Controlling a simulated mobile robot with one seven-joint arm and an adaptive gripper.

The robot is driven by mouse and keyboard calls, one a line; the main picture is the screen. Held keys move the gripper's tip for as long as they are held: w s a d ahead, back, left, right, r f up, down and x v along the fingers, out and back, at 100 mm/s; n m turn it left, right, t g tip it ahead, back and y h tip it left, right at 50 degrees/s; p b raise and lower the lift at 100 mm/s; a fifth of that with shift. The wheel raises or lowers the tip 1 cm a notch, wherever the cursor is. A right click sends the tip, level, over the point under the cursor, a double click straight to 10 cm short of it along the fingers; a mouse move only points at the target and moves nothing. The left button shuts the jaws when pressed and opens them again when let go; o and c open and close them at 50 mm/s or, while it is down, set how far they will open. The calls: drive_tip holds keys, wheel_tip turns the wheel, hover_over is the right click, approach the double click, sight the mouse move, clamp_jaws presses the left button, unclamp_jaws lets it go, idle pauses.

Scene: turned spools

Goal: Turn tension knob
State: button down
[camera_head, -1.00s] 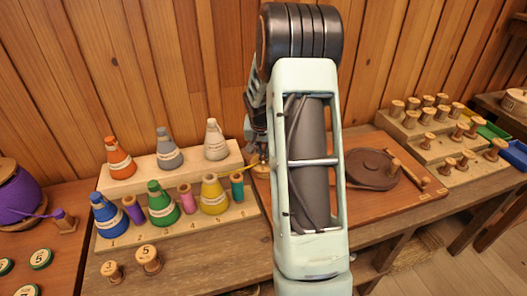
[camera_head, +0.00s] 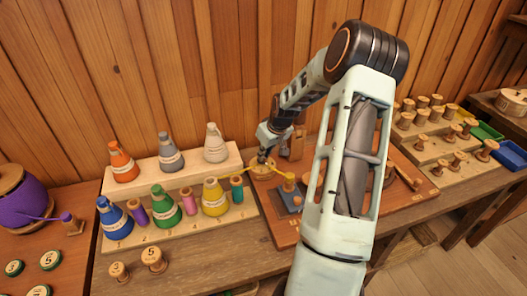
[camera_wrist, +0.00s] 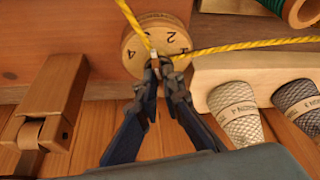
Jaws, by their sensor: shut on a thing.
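The tension knob (camera_wrist: 172,38) is a round wooden dial marked with numbers, seen close up in the wrist view. In the head view the knob (camera_head: 265,172) sits on the board right of the cone rack. My gripper (camera_wrist: 160,64) is shut on a small pale upright part at the knob's near edge; the fingertips hide most of it. In the head view my gripper (camera_head: 262,156) comes down on the knob from above. A yellow thread (camera_wrist: 245,48) runs across the dial close to the fingertips.
A stepped rack (camera_head: 240,208) of coloured cones and spools stands to the left. A wooden block (camera_wrist: 45,105) lies left of my fingers. My arm hides part of the board.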

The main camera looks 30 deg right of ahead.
drive_tip(key=shift+d+n+y, duration=0.1)
drive_tip(key=shift+n+y, duration=0.2)
drive_tip(key=shift+n, duration=0.4)
drive_tip(key=c, duration=2.1)
unclamp_jaws()
drive_tip(key=v, duration=1.2)
drive_tip(key=shift+w, duration=0.1)
